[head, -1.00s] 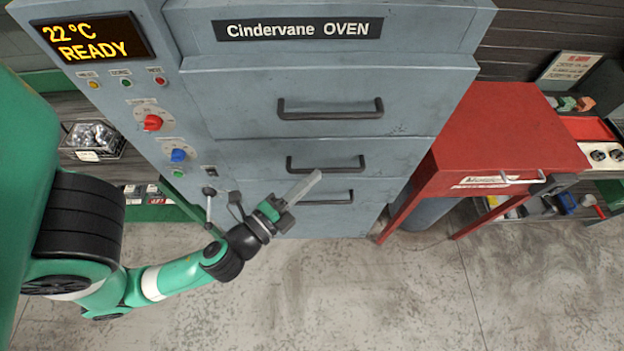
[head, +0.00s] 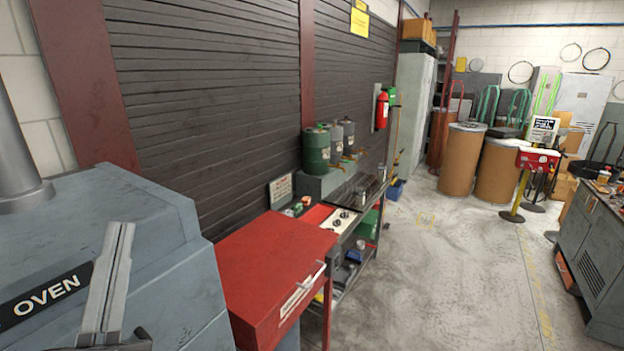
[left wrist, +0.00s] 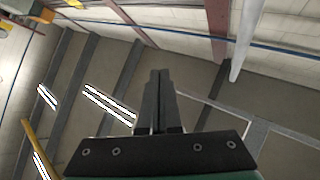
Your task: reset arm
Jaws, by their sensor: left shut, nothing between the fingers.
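My left gripper (head: 118,258) rises into the lower left of the head view with its fingers pointing up. The fingers are together, with nothing between them. In the left wrist view its closed fingers (left wrist: 158,85) point up toward the ceiling and walls, with no object near them. In the head view it stands in front of the grey-blue oven (head: 165,240), covering part of its top and name plate. I cannot tell whether it touches the oven. My right gripper is not in view.
A red cabinet (head: 270,270) stands right of the oven, then a bench with green and grey canisters (head: 316,152). Brown drums (head: 461,160) stand at the back, and a grey workbench (head: 595,250) is at the right edge. The floor (head: 450,270) between is clear.

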